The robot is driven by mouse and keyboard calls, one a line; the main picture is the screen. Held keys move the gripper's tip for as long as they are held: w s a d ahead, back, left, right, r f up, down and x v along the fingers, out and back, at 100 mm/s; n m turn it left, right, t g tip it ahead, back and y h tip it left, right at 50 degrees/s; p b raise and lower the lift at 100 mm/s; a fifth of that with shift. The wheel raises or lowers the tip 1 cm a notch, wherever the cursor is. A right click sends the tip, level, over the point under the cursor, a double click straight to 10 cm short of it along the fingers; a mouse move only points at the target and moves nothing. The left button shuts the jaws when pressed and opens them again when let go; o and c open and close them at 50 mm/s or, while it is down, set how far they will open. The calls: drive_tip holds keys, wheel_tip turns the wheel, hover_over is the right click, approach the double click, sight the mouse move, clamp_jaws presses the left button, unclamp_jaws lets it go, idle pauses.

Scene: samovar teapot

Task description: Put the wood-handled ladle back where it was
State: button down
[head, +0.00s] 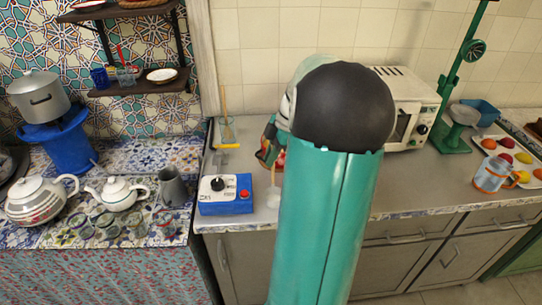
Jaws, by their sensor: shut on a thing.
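My own teal arm with a black rounded joint fills the middle of the head view and covers much of the counter. My gripper (271,158) shows only in part at the left edge of the arm, and its fingers are small and largely hidden. It is shut on the wood-handled ladle (273,195). The ladle is upright below the gripper, handle up and pale bowl down, just right of the blue control box. I cannot tell whether the bowl touches the counter.
The blue box (226,195) with a black knob is close left of the ladle. A microwave (408,108), green scale stand (452,133), fruit tray (521,185) and orange-blue mug (490,175) are right. Teapots (118,194) and a grey jug (172,187) crowd the left table.

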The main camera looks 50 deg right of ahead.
drive_tip(key=shift+f, duration=0.2)
drive_tip(key=c, duration=1.5)
unclamp_jaws()
drive_tip(key=v, duration=1.2)
drive_tip(key=shift+r, duration=0.15)
